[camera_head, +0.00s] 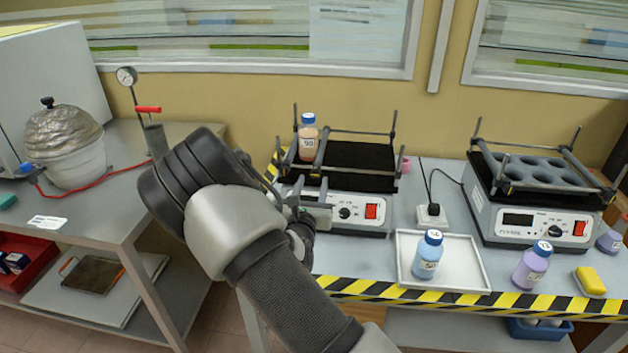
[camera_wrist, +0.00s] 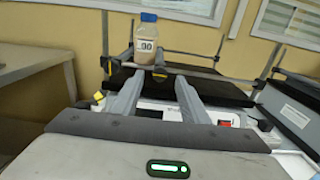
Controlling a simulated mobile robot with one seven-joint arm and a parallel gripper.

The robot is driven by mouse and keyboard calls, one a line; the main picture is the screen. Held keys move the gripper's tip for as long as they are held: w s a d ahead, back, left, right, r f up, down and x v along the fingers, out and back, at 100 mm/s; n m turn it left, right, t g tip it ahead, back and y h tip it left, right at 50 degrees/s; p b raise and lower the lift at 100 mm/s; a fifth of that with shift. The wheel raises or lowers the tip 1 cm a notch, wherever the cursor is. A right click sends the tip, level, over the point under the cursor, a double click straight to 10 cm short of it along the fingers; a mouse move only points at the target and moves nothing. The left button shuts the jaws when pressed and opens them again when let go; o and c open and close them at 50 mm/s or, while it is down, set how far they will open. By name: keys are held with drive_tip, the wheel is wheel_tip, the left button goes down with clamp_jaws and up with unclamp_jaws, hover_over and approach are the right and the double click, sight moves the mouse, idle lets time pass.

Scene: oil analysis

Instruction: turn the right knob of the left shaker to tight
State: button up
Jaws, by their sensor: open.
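The left shaker (camera_head: 345,205) is a white box with a black-matted platform, upright posts and dark bars, a front dial and a red switch. A brown bottle labelled 90 with a blue cap (camera_head: 308,138) stands at the platform's left side. My gripper (camera_head: 318,203) is open at the shaker's front left. In the wrist view, its two grey fingers (camera_wrist: 158,84) straddle, in the picture, a small black and yellow knob-like part (camera_wrist: 160,73) on the bar below the bottle (camera_wrist: 146,42). I cannot tell whether they touch it. My arm hides the shaker's lower left front.
A white tray with a blue-capped bottle (camera_head: 428,255) stands in front of the shaker. A second shaker (camera_head: 525,222), a purple bottle (camera_head: 531,266) and a yellow sponge (camera_head: 590,281) are to the right. A side table (camera_head: 110,190) with a foil-covered vessel is at the left.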

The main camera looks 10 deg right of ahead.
sight(315, 174)
drive_tip(key=shift+x, duration=1.7)
clamp_jaws()
